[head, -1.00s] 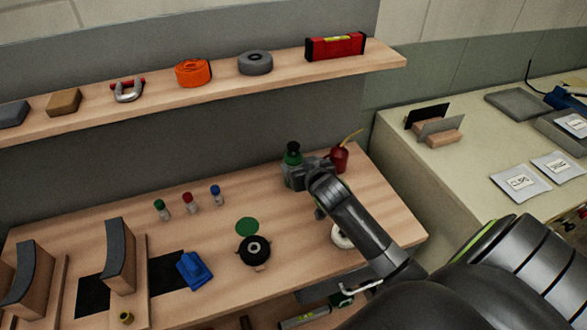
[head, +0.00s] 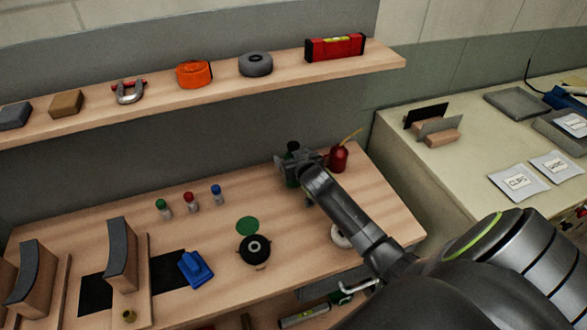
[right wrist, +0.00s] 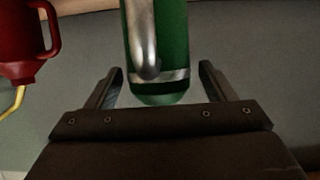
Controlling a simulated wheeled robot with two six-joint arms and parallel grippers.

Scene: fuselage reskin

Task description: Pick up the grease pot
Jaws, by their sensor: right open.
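A green cylindrical container with a dark top (head: 292,147), the likely grease pot, stands at the back right of the workbench, partly hidden by my right gripper (head: 287,164). In the right wrist view, its green body (right wrist: 177,40) has a silvery band and a curved silvery part. My right gripper (right wrist: 161,84) is open there, with a finger on each side of the container's near end and gaps visible. I cannot tell how deep it sits between the fingers. My left gripper is not in view.
A red oil can (head: 339,158) stands close to the right of the container; it shows in the right wrist view (right wrist: 20,45). A shelf (head: 215,90) runs above the bench.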

